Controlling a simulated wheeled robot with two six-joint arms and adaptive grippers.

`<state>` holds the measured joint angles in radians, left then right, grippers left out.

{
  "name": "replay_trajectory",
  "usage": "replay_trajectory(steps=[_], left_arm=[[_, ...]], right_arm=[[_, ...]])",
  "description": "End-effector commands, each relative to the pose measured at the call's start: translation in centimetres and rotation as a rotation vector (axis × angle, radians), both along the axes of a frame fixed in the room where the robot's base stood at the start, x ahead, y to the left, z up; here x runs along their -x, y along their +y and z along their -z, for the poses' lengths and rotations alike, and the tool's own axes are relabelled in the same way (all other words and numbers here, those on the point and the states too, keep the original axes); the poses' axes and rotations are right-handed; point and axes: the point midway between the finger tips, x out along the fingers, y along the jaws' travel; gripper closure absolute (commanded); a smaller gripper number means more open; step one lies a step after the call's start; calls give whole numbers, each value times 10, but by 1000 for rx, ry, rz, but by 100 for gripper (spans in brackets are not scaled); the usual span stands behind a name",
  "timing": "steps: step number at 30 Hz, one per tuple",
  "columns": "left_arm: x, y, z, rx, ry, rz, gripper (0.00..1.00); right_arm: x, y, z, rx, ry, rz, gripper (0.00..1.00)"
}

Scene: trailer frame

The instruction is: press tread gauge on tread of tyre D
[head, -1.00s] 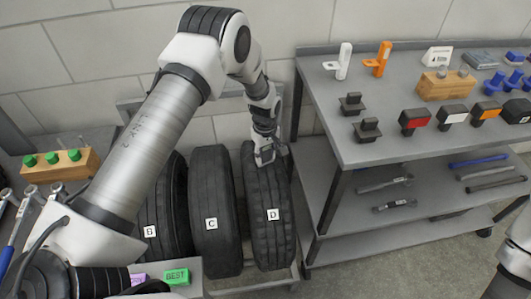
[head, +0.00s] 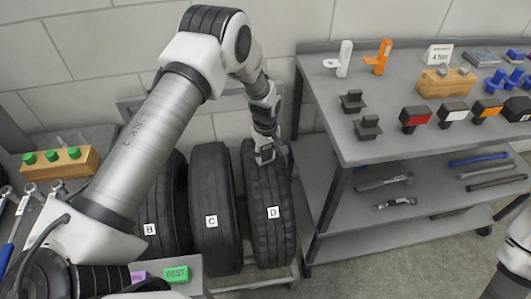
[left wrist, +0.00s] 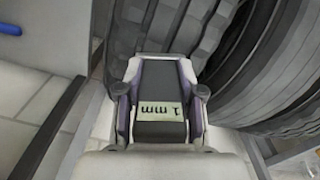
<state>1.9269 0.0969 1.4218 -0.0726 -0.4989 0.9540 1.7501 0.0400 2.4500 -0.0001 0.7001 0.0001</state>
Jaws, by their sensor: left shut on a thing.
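Tyre D (head: 268,185) stands upright in a rack, rightmost of the tyres, with a white D label on its tread. My left gripper (head: 265,155) is at the upper part of its tread in the head view. In the left wrist view the gripper (left wrist: 160,92) is shut on the tread gauge (left wrist: 155,131), a dark body with a pale display whose upside-down text seems to read 1 mm. The gauge's far end is up against or very close to the ribbed tread (left wrist: 182,30); contact cannot be told. My right gripper is out of view.
Tyre C (head: 210,185) and tyre B (head: 165,220) stand left of tyre D. A grey shelf cart (head: 400,150) with tools and small devices stands close on the right. A green BEST block (head: 176,275) lies at the lower left. A block wall is behind.

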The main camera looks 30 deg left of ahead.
Motion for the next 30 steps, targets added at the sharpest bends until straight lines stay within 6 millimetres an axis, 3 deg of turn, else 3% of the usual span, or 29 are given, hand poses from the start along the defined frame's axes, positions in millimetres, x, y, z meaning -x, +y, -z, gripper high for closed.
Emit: replay_trajectory(steps=[30], left_arm=[[0, 0, 6, 0, 1, 0, 98]], right_arm=[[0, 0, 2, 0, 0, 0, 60]])
